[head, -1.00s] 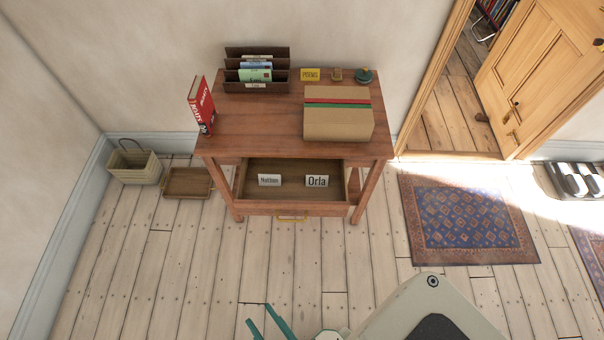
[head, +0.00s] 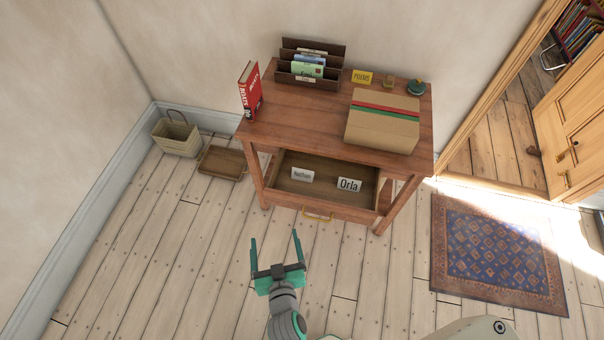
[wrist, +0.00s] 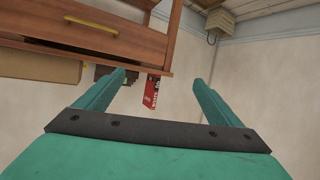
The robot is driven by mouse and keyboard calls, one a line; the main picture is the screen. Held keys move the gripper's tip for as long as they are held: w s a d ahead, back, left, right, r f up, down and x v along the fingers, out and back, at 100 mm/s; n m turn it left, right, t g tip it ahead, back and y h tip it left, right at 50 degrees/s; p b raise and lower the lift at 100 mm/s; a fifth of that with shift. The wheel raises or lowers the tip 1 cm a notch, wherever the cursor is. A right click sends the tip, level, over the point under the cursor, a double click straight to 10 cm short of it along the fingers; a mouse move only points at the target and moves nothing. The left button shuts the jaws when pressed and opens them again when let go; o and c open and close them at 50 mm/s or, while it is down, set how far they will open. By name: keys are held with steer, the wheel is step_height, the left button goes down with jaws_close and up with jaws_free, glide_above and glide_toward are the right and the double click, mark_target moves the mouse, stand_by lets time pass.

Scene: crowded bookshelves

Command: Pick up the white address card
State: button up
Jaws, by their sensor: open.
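Two white cards stand in the open drawer (head: 328,201) of the wooden desk. The left card (head: 302,174) reads "Nathan", as far as I can make out. The right card (head: 349,185) reads "Orla". Another small white card (head: 305,79) sits on the front of the letter rack. My gripper (head: 274,239) is open and empty, in front of the drawer and to its left, apart from the cards. In the wrist view my open gripper (wrist: 160,85) has nothing between its fingers, and no card shows there.
On the desk top (head: 300,117) are a red book (head: 250,92), a letter rack (head: 310,68) with envelopes, a yellow "POEMS" block (head: 362,77) and a striped parcel (head: 382,122). A basket (head: 177,138) and a tray (head: 221,163) stand left. The floor in front is clear.

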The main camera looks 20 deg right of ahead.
steer(key=w+d+m+h, duration=0.1)
steer(key=w+d, duration=0.2)
steer(key=w, duration=0.4)
steer(key=m+g+h, duration=0.2)
steer(key=m+h, duration=0.1)
glide_toward(303, 172)
steer(key=s+a+r, duration=0.1)
steer(key=a+r, duration=0.2)
steer(key=s+a+r, duration=0.1)
steer(key=r, duration=0.1)
steer(key=shift+s+a, duration=0.25)
steer(key=shift+s, duration=0.05)
steer(key=shift+m+g+h, duration=0.3)
steer(key=shift+m+g, duration=0.5)
steer(key=x, duration=0.2)
steer(key=d+x, duration=0.1)
steer(key=x, duration=0.2)
steer(key=s+x, duration=0.1)
steer(key=x, duration=0.1)
steer(key=shift+w+d, duration=0.2)
steer(key=shift+d, duration=0.2)
steer(key=shift+a+x, duration=0.15)
steer(key=shift+x, duration=1.4)
steer(key=shift+a+x, duration=0.15)
steer(key=shift+x, duration=1.4)
steer(key=shift+w+f, duration=0.1)
steer(key=shift+w, duration=0.05)
steer(key=shift+c, duration=0.5)
steer(key=c, duration=1)
